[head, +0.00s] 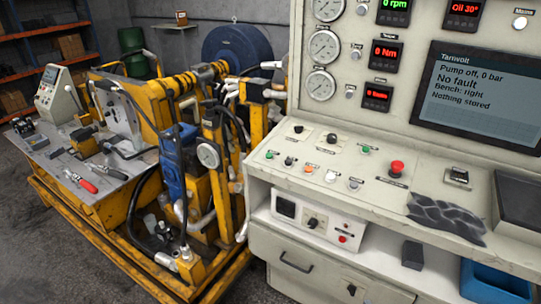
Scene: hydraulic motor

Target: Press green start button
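The white control console stands at the right, with a sloping panel (300,165) of small switches and buttons. A small green button (365,151) sits on this panel, left of a large red mushroom button (397,168). Another small green button (269,154) sits near the panel's left edge. The labels are too small to read, so I cannot tell which green one is the start button. The screen (484,92) reads "Pump off, 0 bar", "No fault", "Bench: right" and "Nothing stored". Neither of my grippers shows in the head view.
A dark crumpled cloth (446,216) lies on the console's right front edge. A white box with knobs (316,222) sits on the shelf below. A yellow hydraulic bench (112,205) with hoses and tools stands to the left. The space in front of the sloping panel looks clear.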

